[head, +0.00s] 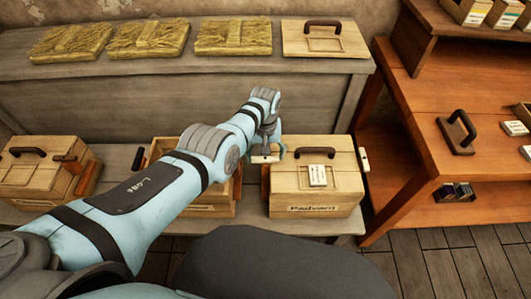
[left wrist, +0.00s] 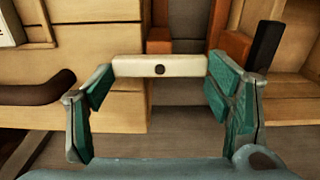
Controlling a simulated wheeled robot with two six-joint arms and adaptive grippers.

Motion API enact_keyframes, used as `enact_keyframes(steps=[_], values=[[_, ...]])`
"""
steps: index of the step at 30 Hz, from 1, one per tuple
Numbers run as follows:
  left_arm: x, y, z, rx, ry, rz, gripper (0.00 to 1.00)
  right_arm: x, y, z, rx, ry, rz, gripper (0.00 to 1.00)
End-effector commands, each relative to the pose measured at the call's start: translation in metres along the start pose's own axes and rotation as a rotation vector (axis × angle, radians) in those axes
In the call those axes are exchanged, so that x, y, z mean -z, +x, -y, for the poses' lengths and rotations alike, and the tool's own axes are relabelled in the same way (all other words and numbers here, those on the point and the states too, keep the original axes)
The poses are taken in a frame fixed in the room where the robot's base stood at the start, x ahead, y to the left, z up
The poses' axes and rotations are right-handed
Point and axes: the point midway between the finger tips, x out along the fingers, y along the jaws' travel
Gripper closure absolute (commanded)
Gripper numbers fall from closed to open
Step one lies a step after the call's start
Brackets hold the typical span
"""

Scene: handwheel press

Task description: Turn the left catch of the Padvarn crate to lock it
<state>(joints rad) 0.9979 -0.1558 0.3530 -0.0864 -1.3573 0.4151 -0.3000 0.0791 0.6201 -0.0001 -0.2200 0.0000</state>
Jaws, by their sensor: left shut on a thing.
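The Padvarn crate (head: 315,190) is a pale wooden box with a name label, a brown handle (head: 321,152) on its lid and a white card. Its left catch (head: 264,159) is a cream bar on the crate's left side. In the left wrist view the left catch (left wrist: 160,66) lies level across the picture, with a dark pivot at its middle. My left gripper (head: 267,151) is shut on the left catch, one finger at each end. It also shows in the left wrist view (left wrist: 162,90). The right catch (head: 364,159) is cream and stands upright. My right gripper is out of view.
An open crate (head: 223,208) stands left of the Padvarn crate, partly behind my arm. Another handled crate (head: 45,172) stands at far left. A lid (head: 325,38) and several straw pads (head: 233,36) lie on the back bench. A reddish table (head: 430,130) stands at right.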

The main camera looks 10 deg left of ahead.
Motion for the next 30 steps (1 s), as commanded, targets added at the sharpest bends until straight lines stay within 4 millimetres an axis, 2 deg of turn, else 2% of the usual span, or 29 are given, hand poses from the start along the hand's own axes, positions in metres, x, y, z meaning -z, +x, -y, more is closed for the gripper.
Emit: enact_keyframes(steps=[1,2,5,15,20,23,30], values=[[0.0,0.0,0.0,0.0,-0.003,0.001,0.55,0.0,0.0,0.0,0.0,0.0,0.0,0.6],[0.0,0.0,0.0,0.0,-0.002,0.001,0.22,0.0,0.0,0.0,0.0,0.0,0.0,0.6],[0.0,0.0,0.0,0.0,-0.002,0.001,0.07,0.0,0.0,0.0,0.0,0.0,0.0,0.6],[0.0,-0.001,0.0,0.0,0.0,0.0,0.07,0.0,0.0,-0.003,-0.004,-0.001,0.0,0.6],[0.002,-0.012,-0.001,-0.002,0.001,-0.004,0.07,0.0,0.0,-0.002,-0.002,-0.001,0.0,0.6],[0.001,-0.027,-0.001,-0.003,0.001,-0.004,0.07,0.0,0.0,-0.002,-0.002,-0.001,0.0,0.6],[0.001,-0.096,-0.001,-0.002,0.0,-0.003,0.07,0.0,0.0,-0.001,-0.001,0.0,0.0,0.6]])
